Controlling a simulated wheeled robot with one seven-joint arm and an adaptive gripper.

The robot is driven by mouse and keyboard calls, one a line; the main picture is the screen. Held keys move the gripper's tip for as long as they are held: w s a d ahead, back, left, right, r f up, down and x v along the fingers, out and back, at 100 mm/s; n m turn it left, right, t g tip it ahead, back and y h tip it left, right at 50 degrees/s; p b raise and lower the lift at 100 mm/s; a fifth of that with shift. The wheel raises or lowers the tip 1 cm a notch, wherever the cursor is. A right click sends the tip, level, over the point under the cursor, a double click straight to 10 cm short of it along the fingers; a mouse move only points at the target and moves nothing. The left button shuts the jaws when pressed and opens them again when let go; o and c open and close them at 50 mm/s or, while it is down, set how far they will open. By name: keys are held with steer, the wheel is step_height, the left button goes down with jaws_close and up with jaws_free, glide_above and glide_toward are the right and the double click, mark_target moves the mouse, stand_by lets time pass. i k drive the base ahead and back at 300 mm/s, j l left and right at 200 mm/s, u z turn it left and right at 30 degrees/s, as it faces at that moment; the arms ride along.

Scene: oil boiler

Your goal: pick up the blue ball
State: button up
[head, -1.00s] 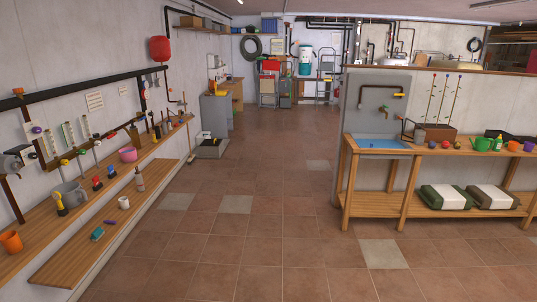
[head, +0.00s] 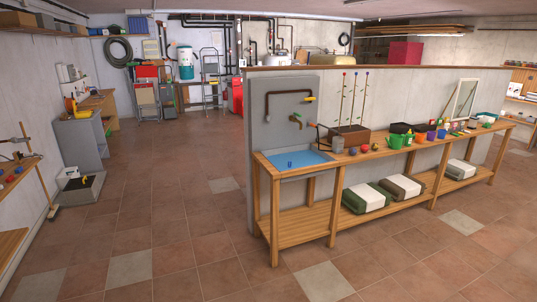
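A small round blue thing, which looks like the blue ball (head: 375,147), sits on top of the long wooden bench (head: 400,157) at the right. A small red ball (head: 364,148) is just left of it, and another small round thing (head: 352,151) of unclear colour is left of that. All are small and far off in the head view. My gripper is not in view.
A wall shelf (head: 15,172) is at far left. The tiled floor (head: 180,200) between is clear.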

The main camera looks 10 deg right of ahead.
mark_target(352, 151)
steer(key=i+l+z, duration=0.35)
steer(key=i, duration=0.5)
steer(key=i+z, duration=0.4)
steer(key=i, duration=0.4)
steer(key=i+j+z, duration=0.35)
steer(key=i, duration=0.5)
steer(key=i+l, duration=0.1)
steer(key=i, duration=0.4)
steer(key=i+l+u, duration=0.1)
steer(key=i, duration=0.4)
steer(key=i+l, duration=0.15)
steer(key=i, duration=0.3)
steer(key=i+l, duration=0.15)
steer(key=i, duration=0.35)
steer(key=i+u, duration=0.3)
steer(key=i+l, duration=0.05)
